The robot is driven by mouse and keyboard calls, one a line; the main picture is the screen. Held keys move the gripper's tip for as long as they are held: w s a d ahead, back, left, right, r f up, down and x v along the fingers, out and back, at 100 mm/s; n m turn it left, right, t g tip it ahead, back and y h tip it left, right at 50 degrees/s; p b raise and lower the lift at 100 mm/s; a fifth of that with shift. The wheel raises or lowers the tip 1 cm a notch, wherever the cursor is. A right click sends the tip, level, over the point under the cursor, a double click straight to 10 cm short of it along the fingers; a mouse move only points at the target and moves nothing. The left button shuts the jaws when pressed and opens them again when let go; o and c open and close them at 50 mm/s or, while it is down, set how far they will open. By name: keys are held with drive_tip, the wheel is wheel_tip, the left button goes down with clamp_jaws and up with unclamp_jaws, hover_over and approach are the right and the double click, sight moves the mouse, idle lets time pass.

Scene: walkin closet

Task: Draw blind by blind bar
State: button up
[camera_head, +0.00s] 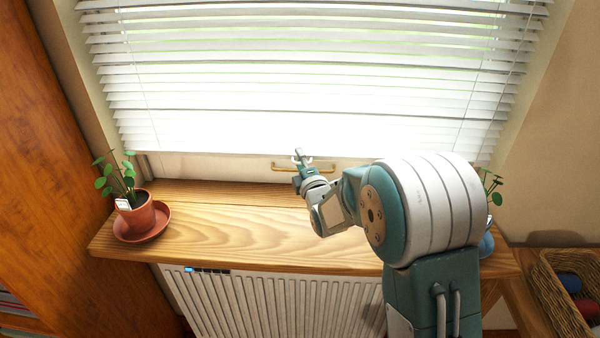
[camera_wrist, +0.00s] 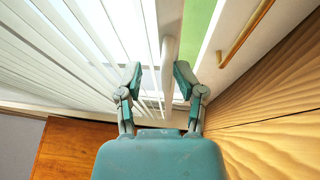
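The white slatted blind (camera_head: 310,70) hangs across the window, lowered to a little above the wooden sill. Its bar (camera_head: 220,146) runs along the bottom edge. My gripper (camera_head: 301,157) is at the bar's lower edge, near the middle of the window. In the wrist view, my gripper (camera_wrist: 158,78) is open, and the white bar (camera_wrist: 168,65) runs in line with the gap between its fingers. The right finger looks close to the bar; I cannot tell whether it touches. The left finger is beside the slats (camera_wrist: 85,50).
A brass window handle (camera_head: 285,167) is just behind and below my gripper. A potted plant (camera_head: 135,212) stands at the sill's left, another plant (camera_head: 492,188) is partly hidden at the right. The wooden sill (camera_head: 230,215) between them is clear, above a white radiator (camera_head: 260,305).

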drive_tip(key=shift+r, duration=0.15)
drive_tip(key=v, duration=1.2)
drive_tip(key=shift+s, duration=0.2)
idle(1.0)
